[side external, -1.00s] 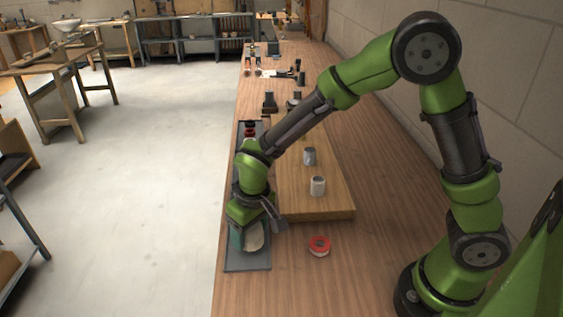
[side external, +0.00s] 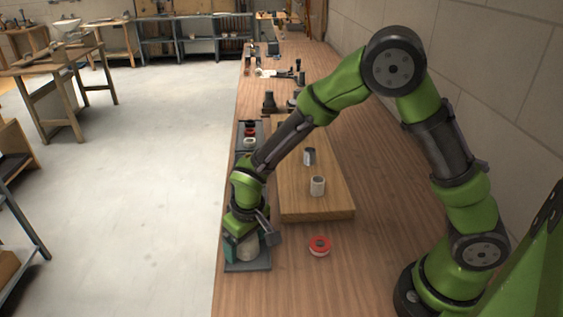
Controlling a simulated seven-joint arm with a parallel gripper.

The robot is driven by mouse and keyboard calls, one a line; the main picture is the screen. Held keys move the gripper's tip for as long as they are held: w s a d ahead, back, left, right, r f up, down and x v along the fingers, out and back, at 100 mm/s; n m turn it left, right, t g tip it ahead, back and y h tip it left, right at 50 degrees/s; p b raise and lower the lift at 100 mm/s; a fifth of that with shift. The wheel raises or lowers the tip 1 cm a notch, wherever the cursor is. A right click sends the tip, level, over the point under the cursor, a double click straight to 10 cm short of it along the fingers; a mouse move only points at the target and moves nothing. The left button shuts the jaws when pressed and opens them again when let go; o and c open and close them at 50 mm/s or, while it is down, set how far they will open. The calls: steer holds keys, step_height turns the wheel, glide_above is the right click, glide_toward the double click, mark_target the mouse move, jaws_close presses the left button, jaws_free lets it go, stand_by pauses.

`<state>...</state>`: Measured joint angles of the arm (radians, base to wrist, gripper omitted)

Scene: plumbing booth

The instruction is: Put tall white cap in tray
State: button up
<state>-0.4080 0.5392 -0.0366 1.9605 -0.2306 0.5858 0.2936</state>
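A long dark grey tray (side external: 262,264) lies along the left edge of the workbench. My gripper (side external: 244,258) points down over the near end of the tray, low and close to its surface. A pale, whitish rounded shape (side external: 247,248) shows at my fingers. I cannot tell whether it is a cap held there or part of the gripper, and the finger gap is hidden. A white upright cylinder (side external: 317,187) stands on the wooden board, to the right of my gripper and apart from it. I cannot tell which is the tall white cap.
A grey cylinder (side external: 309,157) stands farther back on the wooden board (side external: 318,212). A red ring-shaped roll (side external: 320,246) lies on the bench right of the tray. Small red and white pieces (side external: 249,142) sit at the tray's far end. Bare bench lies around the roll.

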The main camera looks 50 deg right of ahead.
mark_target(250, 238)
steer(key=shift+r, duration=0.1)
steer(key=r, duration=0.4)
steer(key=s+r, duration=0.1)
steer(key=r, duration=0.6)
steer(key=shift+s+r, duration=0.35)
steer(key=s+d+r+m+t+y, duration=0.2)
steer(key=s+d+r+m+t, duration=0.2)
steer(key=s+d+r, duration=0.7)
steer(key=s+t, duration=0.1)
steer(key=s, duration=0.2)
steer(key=shift+r, duration=0.35)
